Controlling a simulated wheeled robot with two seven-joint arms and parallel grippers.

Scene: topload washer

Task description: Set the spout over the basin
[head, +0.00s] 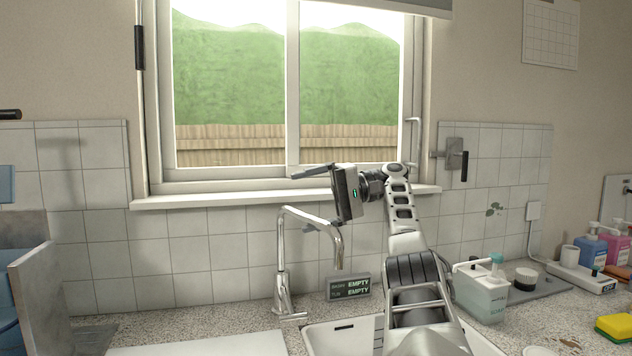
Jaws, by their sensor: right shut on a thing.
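The metal tap stands on the counter behind the sink, and its bent spout (318,219) arches to the right and ends pointing down. The spout's end appears in front of the wall, above a small display and near the back left of the white basin (318,338). My right gripper (299,202) is at the top of the spout, shut on it, with one dark finger above and the other near the pipe. The exact contact is hard to see. My right forearm hides much of the basin. My left gripper is out of view.
The display (348,287) reading EMPTY stands behind the basin. A soap dispenser (481,292) stands right of my forearm. A brush (526,278), bottles (590,247) and a yellow sponge (615,327) are farther right. A window sill (235,198) runs behind the tap.

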